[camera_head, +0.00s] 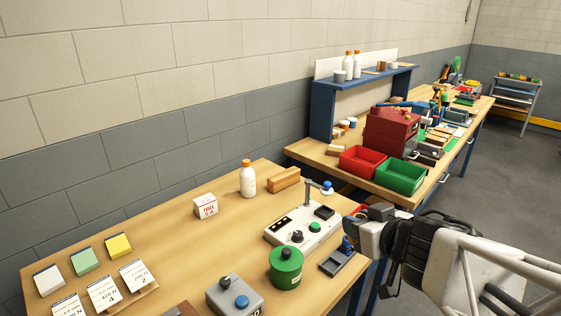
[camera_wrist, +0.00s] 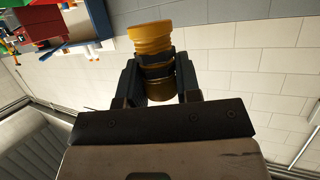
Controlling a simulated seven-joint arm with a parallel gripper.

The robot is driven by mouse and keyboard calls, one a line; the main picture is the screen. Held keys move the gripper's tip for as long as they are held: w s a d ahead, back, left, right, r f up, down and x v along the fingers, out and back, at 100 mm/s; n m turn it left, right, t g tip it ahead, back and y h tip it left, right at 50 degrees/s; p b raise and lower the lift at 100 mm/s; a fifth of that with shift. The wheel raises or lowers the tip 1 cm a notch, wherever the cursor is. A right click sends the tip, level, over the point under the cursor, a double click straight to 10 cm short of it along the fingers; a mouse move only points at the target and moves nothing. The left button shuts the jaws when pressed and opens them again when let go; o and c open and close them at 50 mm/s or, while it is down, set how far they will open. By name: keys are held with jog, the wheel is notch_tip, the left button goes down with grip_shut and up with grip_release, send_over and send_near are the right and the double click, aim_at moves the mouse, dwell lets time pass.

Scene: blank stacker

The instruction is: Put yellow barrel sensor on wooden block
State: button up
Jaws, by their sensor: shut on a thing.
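The yellow barrel sensor (camera_wrist: 152,38) is a ribbed yellow cylinder with a dark band, seen in the wrist view. My gripper (camera_wrist: 156,72) is shut on it, with one dark finger on each side. In the head view my gripper (camera_head: 366,218) is at the right edge of the near table, and the sensor cannot be made out clearly there. The wooden block (camera_head: 284,180) is a long tan block lying at the back of the near table, left of my gripper and apart from it. The block does not show in the wrist view.
A white control box (camera_head: 302,229) with a post stands between my gripper and the block. A green canister (camera_head: 286,268), a dark tray (camera_head: 344,261) and a grey button box (camera_head: 233,297) are nearby. A white bottle (camera_head: 248,179) stands just left of the block.

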jog(key=w+a+r+n+g+y, duration=0.1)
jog(key=w+a+r, duration=0.15)
jog(key=w, duration=1.25)
jog(key=w+a+r+n+y, duration=0.1)
jog(key=w+a+r, duration=0.15)
jog(key=w, duration=1.35)
jog(key=w+a+f+n+y, duration=0.1)
jog(key=w+a+f, duration=0.1)
jog(key=w, duration=0.5)
jog(key=w+a+f+g, duration=0.1)
jog(key=w+a+f, duration=0.1)
jog(key=w, duration=0.6)
jog(key=w+a+f+n+y, duration=0.1)
jog(key=w+a+f, duration=0.15)
jog(key=w, duration=0.45)
jog(key=f, duration=0.1)
jog(key=w+a+f, duration=0.1)
jog(key=f, duration=0.1)
jog(key=w+f, duration=0.1)
jog(key=f, duration=0.1)
jog(key=shift+a+f, duration=0.1)
jog(key=shift+a, duration=0.05)
jog(key=shift+f, duration=0.1)
jog(key=shift+f, duration=3.05)
